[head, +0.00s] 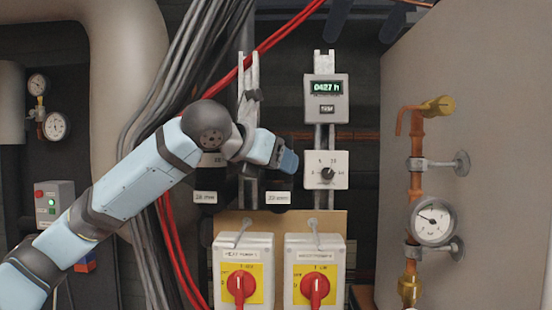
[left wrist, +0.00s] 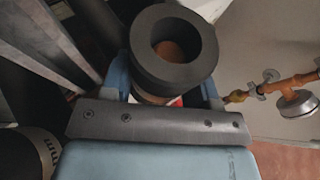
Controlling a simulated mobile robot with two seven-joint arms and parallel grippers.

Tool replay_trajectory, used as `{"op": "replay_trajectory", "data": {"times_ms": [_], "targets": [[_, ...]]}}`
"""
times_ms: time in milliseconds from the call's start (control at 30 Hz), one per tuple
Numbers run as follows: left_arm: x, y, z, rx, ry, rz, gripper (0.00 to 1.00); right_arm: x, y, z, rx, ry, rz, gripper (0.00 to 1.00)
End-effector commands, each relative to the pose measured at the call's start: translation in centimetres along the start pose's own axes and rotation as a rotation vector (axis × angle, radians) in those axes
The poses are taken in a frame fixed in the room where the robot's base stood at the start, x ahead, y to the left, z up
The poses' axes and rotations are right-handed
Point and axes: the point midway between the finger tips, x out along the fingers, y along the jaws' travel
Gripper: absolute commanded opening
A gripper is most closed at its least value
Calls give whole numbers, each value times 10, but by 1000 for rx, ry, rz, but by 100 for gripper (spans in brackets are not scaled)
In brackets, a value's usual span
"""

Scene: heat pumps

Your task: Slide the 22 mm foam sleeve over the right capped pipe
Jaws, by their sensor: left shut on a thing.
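My left gripper (head: 288,161) is in front of the dark back wall, left of the white dial box. In the left wrist view the left gripper (left wrist: 176,92) is shut on a thick black foam sleeve (left wrist: 149,55), whose round open end faces the camera. A brown colour shows through its bore; I cannot tell whether that is a pipe or the background. In the head view the sleeve cannot be made out clearly at the gripper. I cannot pick out the right capped pipe with certainty. My right gripper is in neither view.
A dial box (head: 326,170) and a display box (head: 326,99) are just right. A copper pipe with a gauge (head: 433,222) stands farther right. Grey cables (head: 178,85) hang behind my arm.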

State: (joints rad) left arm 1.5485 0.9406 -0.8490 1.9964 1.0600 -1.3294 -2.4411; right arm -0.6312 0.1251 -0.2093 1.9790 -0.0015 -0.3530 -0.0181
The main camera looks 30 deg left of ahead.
Motion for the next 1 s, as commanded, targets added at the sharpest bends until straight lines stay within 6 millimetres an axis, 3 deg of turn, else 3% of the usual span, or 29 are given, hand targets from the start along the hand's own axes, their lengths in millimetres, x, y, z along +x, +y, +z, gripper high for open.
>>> {"op": "replay_trajectory", "data": {"times_ms": [200, 300, 367, 733, 867, 1000], "targets": [[0, 0, 0, 0, 0, 0, 47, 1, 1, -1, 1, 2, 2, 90], [0, 0, 0, 0, 0, 0, 73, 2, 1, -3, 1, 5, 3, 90], [0, 0, 0, 0, 0, 0, 85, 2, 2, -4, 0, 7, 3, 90], [-6, 0, 0, 1, -2, 1, 85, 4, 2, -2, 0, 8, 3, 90], [-26, 0, -1, 1, -4, 1, 85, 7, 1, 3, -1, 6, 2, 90], [-58, 0, -2, 1, -4, 2, 85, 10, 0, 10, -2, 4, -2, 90]]}}
